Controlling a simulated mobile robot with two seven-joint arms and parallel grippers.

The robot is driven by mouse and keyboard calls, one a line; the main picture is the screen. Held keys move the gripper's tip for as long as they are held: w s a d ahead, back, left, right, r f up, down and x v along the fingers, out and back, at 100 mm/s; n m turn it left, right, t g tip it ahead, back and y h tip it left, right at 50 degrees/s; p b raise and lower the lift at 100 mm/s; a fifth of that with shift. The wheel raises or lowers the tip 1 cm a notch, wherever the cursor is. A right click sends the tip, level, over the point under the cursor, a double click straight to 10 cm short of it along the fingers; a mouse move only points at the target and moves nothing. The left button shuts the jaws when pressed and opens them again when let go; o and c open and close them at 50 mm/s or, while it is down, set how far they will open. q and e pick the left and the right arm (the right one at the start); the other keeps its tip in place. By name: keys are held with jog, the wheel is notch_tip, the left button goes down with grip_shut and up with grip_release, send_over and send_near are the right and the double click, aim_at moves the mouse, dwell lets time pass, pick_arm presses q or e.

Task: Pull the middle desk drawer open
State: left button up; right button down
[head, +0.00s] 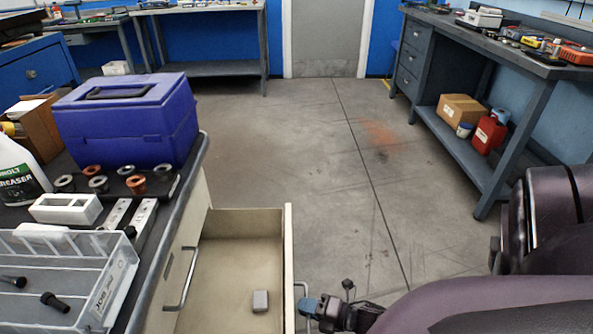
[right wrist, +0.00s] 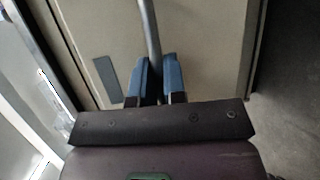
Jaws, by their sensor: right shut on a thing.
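The desk drawer (head: 235,245) stands pulled well out from the desk at the left, its inside open to view. I take it for the middle one, as it lies below a shut drawer with a bar handle (head: 183,280). My right gripper (head: 310,306) is at the outer side of the open drawer's front, shut on its metal handle (head: 301,288). In the right wrist view the blue fingertips (right wrist: 158,78) close on either side of the handle bar (right wrist: 150,30), before the beige drawer front (right wrist: 205,55). My left gripper is not in view.
A small grey block (head: 260,300) lies in the open drawer. The desk top carries a blue case (head: 125,125), several metal rings and a clear tray (head: 60,275). A workbench (head: 480,45) stands at the right. The floor (head: 340,190) between is clear.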

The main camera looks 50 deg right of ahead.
jog(key=shift+s+d, duration=0.1)
jog(key=shift+d, duration=0.05)
jog(key=c, duration=1.2)
grip_release()
pick_arm(q)
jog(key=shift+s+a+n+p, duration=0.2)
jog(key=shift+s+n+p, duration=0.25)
jog(key=shift+p, duration=0.4)
pick_arm(e)
jog(key=shift+v, duration=5.4)
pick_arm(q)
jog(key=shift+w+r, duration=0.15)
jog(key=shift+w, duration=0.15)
